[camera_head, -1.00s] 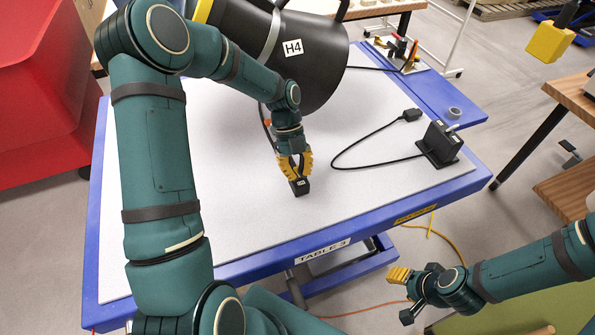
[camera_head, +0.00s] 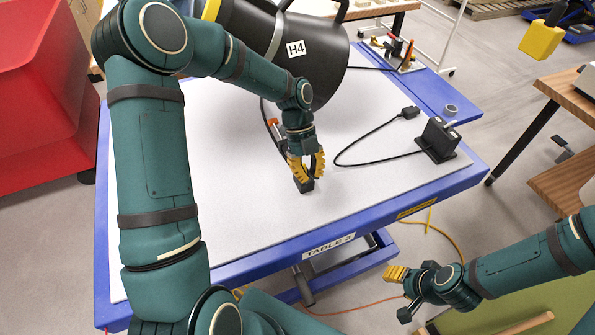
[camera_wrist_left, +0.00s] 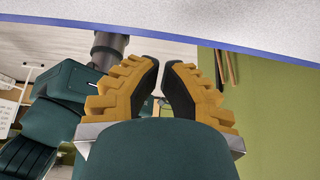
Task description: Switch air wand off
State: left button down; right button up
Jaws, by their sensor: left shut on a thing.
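My right gripper (camera_head: 399,293) hangs beyond the front edge, fingers apart, empty.
A large black hood (camera_head: 318,72) marked H4 overhangs the blue-rimmed table (camera_head: 265,262). A black stand with a cable (camera_head: 437,142) is at the right, with a grey ring (camera_head: 451,110) behind it.

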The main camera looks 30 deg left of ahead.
pick_arm(q)
jog(key=w+a+r, duration=0.5)
jog(key=r, duration=0.1)
jog(key=shift+a+r, duration=0.15)
jog(key=shift+r, duration=0.25)
jog(key=shift+s+f, duration=0.1)
